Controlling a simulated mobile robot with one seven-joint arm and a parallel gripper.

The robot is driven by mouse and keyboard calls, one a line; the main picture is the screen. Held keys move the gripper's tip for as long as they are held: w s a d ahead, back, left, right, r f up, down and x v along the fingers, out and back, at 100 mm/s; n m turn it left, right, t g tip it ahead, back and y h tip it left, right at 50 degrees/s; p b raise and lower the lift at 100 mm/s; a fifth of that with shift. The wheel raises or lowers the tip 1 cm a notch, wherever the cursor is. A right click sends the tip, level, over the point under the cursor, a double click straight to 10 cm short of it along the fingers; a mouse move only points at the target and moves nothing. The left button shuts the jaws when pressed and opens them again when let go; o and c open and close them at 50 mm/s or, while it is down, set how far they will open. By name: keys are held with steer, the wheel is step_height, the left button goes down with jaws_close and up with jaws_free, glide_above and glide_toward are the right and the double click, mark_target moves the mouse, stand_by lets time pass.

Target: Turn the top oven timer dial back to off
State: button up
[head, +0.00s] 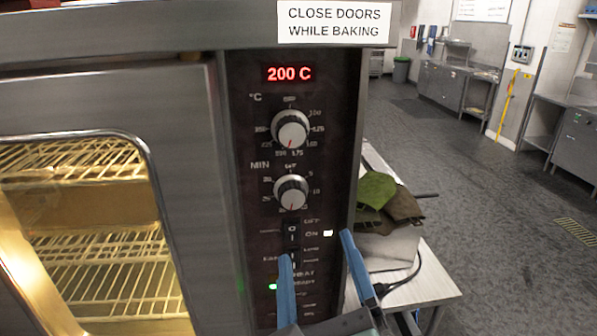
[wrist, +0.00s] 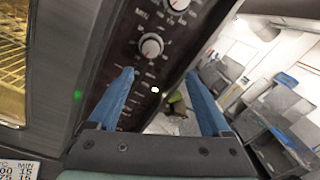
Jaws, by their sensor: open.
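The timer dial (head: 291,192), marked MIN, is a round silver knob on the black oven panel, below the °C dial. Its red pointer line appears to point down, away from the mark at the top of its scale. The timer dial also shows in the wrist view (wrist: 151,46), beyond the fingertips. My gripper (head: 316,246) has two blue fingers, open and empty. In the head view the fingertips are below the timer dial, near the switches. In the wrist view my gripper (wrist: 159,72) is apart from the dial, with the dial slightly left of the middle between the fingers.
The °C dial (head: 290,130) sits above, under a red 200 C display (head: 289,73). Rocker switches (head: 292,233) lie below the timer dial. The lit oven window (head: 90,230) is at left. Green and brown cloth-like items (head: 377,190) rest beside the oven at right. Open floor lies beyond.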

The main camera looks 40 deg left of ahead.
mark_target(293, 200)
steer(key=shift+m+g, duration=0.4)
steer(key=shift+m, duration=0.1)
steer(key=b+x, duration=0.1)
steer(key=x, duration=0.2)
steer(key=b+x, duration=0.2)
steer(key=x, duration=0.2)
steer(key=s+a+b+x, duration=0.1)
steer(key=x, duration=0.3)
steer(key=shift+w+a+r+b, duration=0.1)
steer(key=shift+w+a+b, duration=0.05)
steer(key=shift+b, duration=0.25)
steer(key=shift+w+a, duration=0.45)
steer(key=shift+a, duration=0.05)
jaws_close()
